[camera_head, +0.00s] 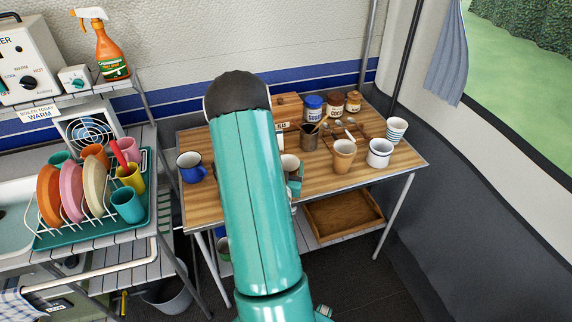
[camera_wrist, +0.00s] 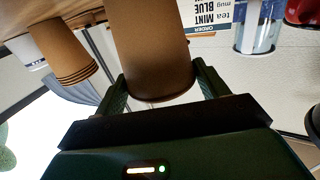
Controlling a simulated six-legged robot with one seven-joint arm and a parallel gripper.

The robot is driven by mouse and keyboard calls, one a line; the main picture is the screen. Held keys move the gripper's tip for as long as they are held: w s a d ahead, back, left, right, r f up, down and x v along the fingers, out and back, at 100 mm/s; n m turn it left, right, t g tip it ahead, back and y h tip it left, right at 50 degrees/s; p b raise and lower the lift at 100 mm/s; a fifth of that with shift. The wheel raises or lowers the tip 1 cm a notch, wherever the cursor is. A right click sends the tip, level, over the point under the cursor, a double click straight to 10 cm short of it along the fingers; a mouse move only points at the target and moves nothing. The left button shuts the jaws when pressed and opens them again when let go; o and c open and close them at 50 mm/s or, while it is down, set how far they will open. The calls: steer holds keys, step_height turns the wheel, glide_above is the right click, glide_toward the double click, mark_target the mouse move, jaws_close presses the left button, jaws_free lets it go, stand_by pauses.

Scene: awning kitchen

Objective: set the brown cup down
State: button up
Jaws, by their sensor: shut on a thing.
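The brown cup (camera_wrist: 152,45) fills the upper middle of the wrist view, between the two fingers of my gripper (camera_wrist: 160,88). My gripper is shut on its sides. In the head view a tan cup (camera_head: 290,164) shows just right of my arm, with part of my gripper (camera_head: 295,186) beside it. It looks like the held cup, at the wooden table (camera_head: 225,206). My arm hides much of it. Its lower end is out of the wrist view, so I cannot tell whether it touches the tabletop.
A ridged tan cup (camera_head: 344,155), a white mug (camera_head: 380,152) and a striped cup (camera_head: 396,131) stand on the right. A blue mug (camera_head: 191,167) stands left.

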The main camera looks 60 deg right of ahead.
steer(key=shift+w+f, duration=0.1)
steer(key=shift+w, duration=0.1)
steer(key=shift+s+f, duration=0.1)
steer(key=shift+s, duration=0.05)
steer(key=o, duration=0.9)
steer(key=shift+o, duration=0.2)
steer(key=shift+a, duration=0.1)
